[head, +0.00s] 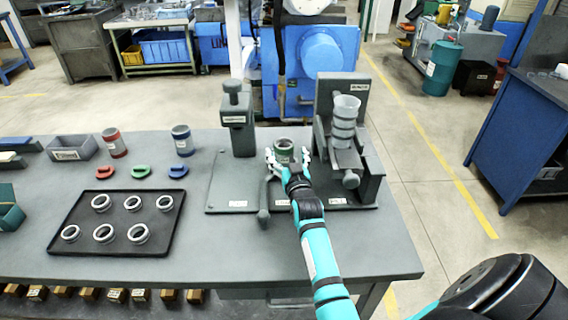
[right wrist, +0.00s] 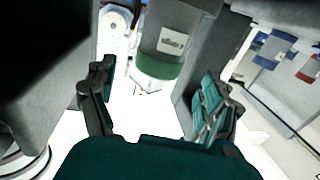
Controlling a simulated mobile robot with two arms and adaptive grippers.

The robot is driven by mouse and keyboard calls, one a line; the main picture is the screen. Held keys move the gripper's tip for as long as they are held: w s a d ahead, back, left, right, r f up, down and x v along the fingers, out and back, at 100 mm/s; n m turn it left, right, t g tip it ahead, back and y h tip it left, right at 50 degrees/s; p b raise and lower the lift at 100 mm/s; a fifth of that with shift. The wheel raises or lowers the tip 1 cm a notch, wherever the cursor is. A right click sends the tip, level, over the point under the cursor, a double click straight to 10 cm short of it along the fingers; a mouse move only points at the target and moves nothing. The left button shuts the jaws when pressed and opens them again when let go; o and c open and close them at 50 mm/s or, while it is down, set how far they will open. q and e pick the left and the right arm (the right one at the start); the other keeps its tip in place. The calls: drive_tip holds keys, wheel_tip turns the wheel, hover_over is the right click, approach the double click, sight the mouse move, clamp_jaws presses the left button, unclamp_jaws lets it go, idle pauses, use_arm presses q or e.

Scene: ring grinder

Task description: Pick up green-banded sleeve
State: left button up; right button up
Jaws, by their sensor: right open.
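The green-banded sleeve (head: 284,147) is a grey cylinder with a green band, upright on the fixture plate in the head view. My right gripper (head: 287,160) is at the sleeve, with a finger on each side of it. In the right wrist view, the sleeve (right wrist: 175,40) and its green band show at the top centre, between and beyond the open fingers (right wrist: 153,95). I cannot tell whether a finger touches it. The gripper partly hides the sleeve in the head view. My left gripper is not in view.
A lever (head: 263,205) is in front. A black tray (head: 80,247) of rings, red (head: 114,143) and blue (head: 182,140) banded sleeves sit further left.

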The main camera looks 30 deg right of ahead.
sight(286, 154)
drive_tip(key=w+b, duration=0.1)
drive_tip(key=w+d+b, duration=0.1)
drive_tip(key=w+f+b, duration=0.1)
drive_tip(key=b, duration=0.1)
drive_tip(key=shift+w+d, duration=0.35)
drive_tip(key=shift+d, duration=0.05)
drive_tip(key=shift+w+d, duration=0.15)
drive_tip(key=shift+w, duration=0.35)
drive_tip(key=shift+s+r, duration=0.1)
drive_tip(key=shift+r, duration=0.1)
drive_tip(key=shift+c, duration=0.5)
drive_tip(key=c, duration=1.1)
drive_tip(key=shift+c, duration=0.9)
drive_tip(key=shift+r, duration=0.1)
drive_tip(key=shift+r, duration=0.1)
